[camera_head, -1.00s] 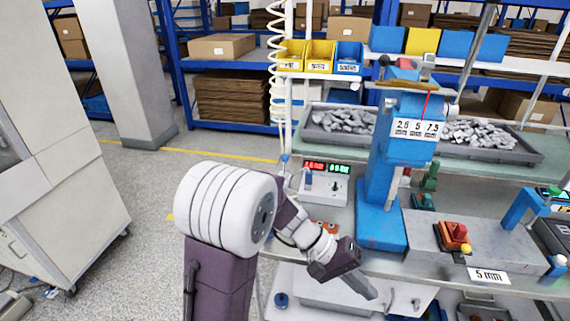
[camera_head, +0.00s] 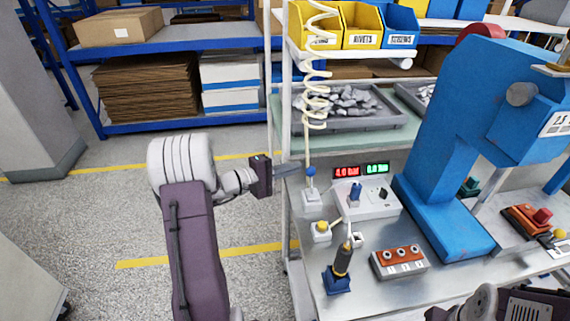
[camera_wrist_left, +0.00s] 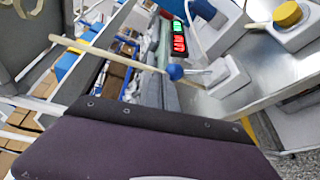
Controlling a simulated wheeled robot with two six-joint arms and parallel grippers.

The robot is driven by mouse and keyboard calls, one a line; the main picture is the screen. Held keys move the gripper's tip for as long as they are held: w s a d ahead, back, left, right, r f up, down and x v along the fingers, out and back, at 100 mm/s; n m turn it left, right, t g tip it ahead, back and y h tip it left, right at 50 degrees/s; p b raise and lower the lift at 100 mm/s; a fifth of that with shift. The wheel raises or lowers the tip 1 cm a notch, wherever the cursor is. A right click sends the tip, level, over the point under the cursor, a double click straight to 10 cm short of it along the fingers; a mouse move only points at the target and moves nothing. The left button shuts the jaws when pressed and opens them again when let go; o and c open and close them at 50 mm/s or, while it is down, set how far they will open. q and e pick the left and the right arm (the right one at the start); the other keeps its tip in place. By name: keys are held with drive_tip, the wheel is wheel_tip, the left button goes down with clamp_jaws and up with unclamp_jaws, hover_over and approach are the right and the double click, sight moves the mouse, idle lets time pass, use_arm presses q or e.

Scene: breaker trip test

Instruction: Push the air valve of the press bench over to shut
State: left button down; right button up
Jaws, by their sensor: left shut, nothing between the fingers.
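The valve that I take for the air valve is a white block (camera_head: 312,200) with a blue ball knob (camera_head: 311,171) above it. The knob (camera_wrist_left: 175,72) and block (camera_wrist_left: 230,77) also show in the left wrist view, just beyond my dark gripper body. My left gripper (camera_head: 289,171) is shut and empty, its fingers pointing right, close to the left of the knob. Whether it touches the knob cannot be told. My right arm shows at the bottom right; its fingers are out of frame.
A yellow button box (camera_head: 321,231), a black-handled tool in a blue stand (camera_head: 337,280) and an orange-topped block (camera_head: 399,261) are nearby. The blue press (camera_head: 440,190) rises at right. Floor left of the bench is open.

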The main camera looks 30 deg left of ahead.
sight(311, 181)
use_arm(q)
drive_tip(key=shift+s+a+f+n+y+b, duration=0.6)
drive_tip(key=shift+a+f+n+y, duration=0.4)
drive_tip(key=shift+a+f, duration=1.45)
drive_tip(key=shift+t, duration=0.4)
drive_tip(key=x, duration=0.3)
drive_tip(key=p+x, duration=0.1)
drive_tip(key=x, duration=0.2)
drive_tip(key=r+x, duration=0.1)
drive_tip(key=x, duration=0.2)
drive_tip(key=shift+w+a, duration=0.25)
drive_tip(key=s+d, duration=0.1)
drive_tip(key=s+d+r+p, duration=0.1)
drive_tip(key=shift+s+d+r, duration=0.1)
drive_tip(key=shift+s+d, duration=0.1)
drive_tip(key=shift+s, duration=0.15)
use_arm(e)
drive_tip(key=shift+s+r, duration=0.1)
drive_tip(key=shift+r, duration=0.05)
